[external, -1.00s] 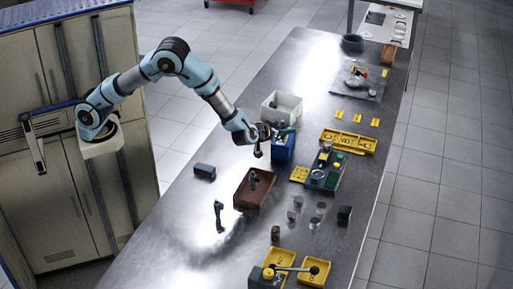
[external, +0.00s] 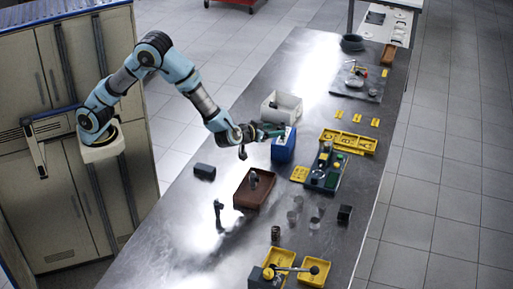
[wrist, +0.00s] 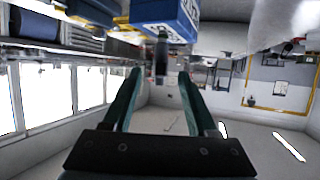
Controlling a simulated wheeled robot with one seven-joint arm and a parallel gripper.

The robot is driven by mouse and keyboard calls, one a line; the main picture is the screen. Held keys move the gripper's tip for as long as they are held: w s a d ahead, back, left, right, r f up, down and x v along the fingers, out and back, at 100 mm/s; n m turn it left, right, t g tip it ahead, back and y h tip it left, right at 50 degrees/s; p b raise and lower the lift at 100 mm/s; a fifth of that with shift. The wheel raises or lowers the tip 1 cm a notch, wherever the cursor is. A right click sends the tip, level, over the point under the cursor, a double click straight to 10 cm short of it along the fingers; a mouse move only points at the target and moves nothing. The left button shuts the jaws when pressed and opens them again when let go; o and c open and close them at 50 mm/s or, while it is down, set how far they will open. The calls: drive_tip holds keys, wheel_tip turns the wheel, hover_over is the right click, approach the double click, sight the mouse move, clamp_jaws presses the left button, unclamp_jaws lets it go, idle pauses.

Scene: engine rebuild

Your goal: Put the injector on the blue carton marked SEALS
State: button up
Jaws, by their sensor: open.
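The blue carton (external: 284,150) stands on the metal bench beside the white bin. It also fills the top of the wrist view (wrist: 165,12), which looks upside down, with its white lettering partly cut off. A dark, slim upright part, which looks like the injector (wrist: 161,50), stands on the carton's top face in the wrist view. My gripper (external: 272,132) reaches in from the left, level with the carton's top. In the wrist view my gripper (wrist: 159,74) is open, with the injector just beyond and between the fingertips. The injector is hard to make out in the external view.
A white bin (external: 271,112) stands just behind the carton. A brown tray (external: 242,194) holding a dark part is in front, with another dark upright part (external: 219,213) to its left. A tool tray (external: 326,171) lies to the right. The bench's left side is mostly clear.

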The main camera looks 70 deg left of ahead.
drive_tip(key=s+a+f+m+g+h, duration=0.1)
drive_tip(key=s+a+g, duration=0.4)
drive_tip(key=s+a, duration=0.6)
drive_tip(key=s+a+f+m+g+h, duration=0.2)
drive_tip(key=s+a+m+g+h, duration=0.2)
drive_tip(key=s+a, duration=0.6)
drive_tip(key=s+g, duration=0.2)
drive_tip(key=s, duration=0.5)
drive_tip(key=shift+a+m+b, duration=0.3)
drive_tip(key=shift+a+m, duration=0.05)
drive_tip(key=shift+m, duration=0.05)
